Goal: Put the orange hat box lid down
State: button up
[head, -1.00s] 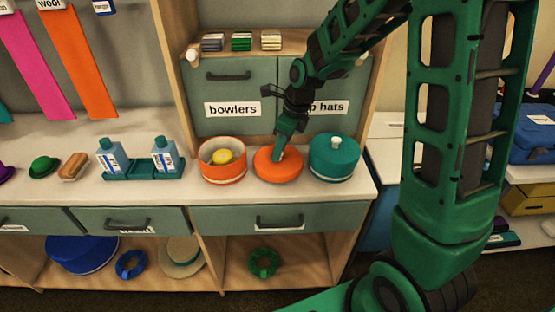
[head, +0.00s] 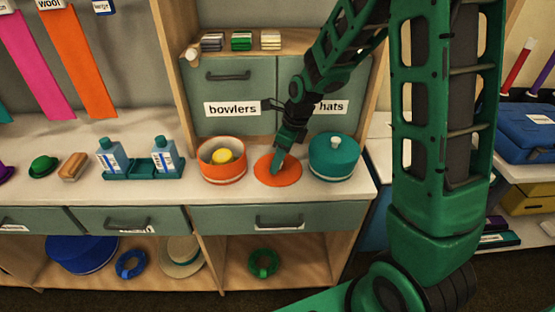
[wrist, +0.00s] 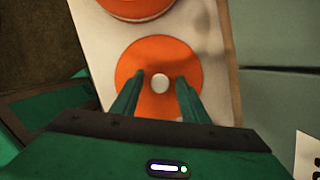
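The orange hat box lid (head: 282,178) lies flat on the white counter, right of the open orange hat box (head: 222,174), which has a yellow thing inside. In the wrist view the lid (wrist: 160,52) faces up with its round pale knob (wrist: 160,83) at the middle. My gripper (head: 276,169) is over the lid. In the wrist view my gripper (wrist: 160,76) is open, with a finger on each side of the knob and a gap to it on both sides.
A teal hat box (head: 334,158) with its lid on stands close right of the lid. Two bottles in a teal tray (head: 143,172) stand to the left. Drawers labelled bowlers (head: 232,108) and hats rise behind. The counter's front edge is close in front.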

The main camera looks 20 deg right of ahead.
aim_at(289, 171)
jog(key=v, duration=1.2)
jog(key=s+d+n, duration=0.4)
jog(key=s+n, duration=0.2)
jog(key=s, duration=0.3)
jog(key=s+d+r+n+g+h, duration=0.1)
jog(key=s+d+n, duration=0.4)
jog(key=s, duration=0.5)
jog(key=s+d+n+g+h, duration=0.1)
jog(key=s+d+n, duration=0.4)
jog(key=s+n, duration=0.3)
jog(key=shift+s+d+r+n, duration=0.25)
jog(key=shift+s+n, duration=0.05)
jog(key=shift+s, duration=0.8)
jog(key=shift+c, duration=0.3)
